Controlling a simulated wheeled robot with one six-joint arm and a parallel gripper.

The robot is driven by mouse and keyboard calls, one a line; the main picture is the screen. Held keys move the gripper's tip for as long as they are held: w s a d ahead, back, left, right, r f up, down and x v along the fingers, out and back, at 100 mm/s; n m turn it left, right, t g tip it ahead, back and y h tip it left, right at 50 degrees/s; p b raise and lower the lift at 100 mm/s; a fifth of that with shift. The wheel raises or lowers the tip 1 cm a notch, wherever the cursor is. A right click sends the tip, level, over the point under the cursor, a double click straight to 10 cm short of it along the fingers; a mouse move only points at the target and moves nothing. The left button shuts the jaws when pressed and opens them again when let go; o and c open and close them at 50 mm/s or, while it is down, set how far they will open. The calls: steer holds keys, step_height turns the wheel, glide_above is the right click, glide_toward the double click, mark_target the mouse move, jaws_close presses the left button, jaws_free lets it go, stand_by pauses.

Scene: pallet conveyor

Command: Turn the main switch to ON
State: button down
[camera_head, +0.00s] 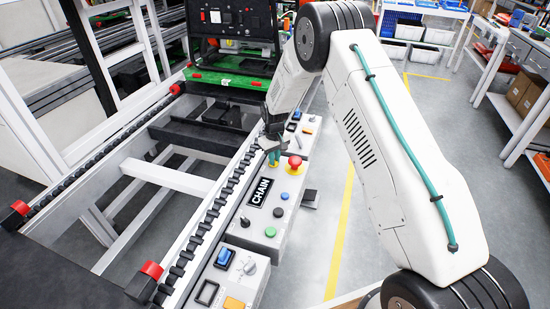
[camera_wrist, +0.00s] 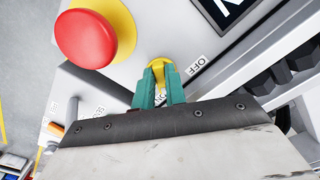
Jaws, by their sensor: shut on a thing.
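The main switch (camera_wrist: 158,64) is a yellow rotary switch on the grey control panel. It sits between the two green fingertips of my gripper (camera_wrist: 160,84), which is shut on it. An OFF label (camera_wrist: 196,66) lies just right of it in the wrist view. Another label lies mostly hidden between the fingers. The fingers cover most of the switch, so its exact angle cannot be told. In the head view my gripper (camera_head: 273,157) reaches down to the panel (camera_head: 275,212), beside the red emergency button (camera_head: 295,162).
The red mushroom button also stands close to my fingers in the wrist view (camera_wrist: 86,38). A black CHAIN plate (camera_head: 260,192), a blue button (camera_head: 284,196) and a green button (camera_head: 270,232) are on the panel. Conveyor rollers (camera_head: 205,222) run along its left side.

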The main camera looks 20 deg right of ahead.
steer(key=shift+a+m, duration=0.1)
steer(key=shift+m, duration=0.7)
steer(key=c, duration=1.4)
jaws_free()
steer(key=shift+c, duration=0.2)
step_height(320, 180, up, 8)
steer(key=shift+f, duration=0.1)
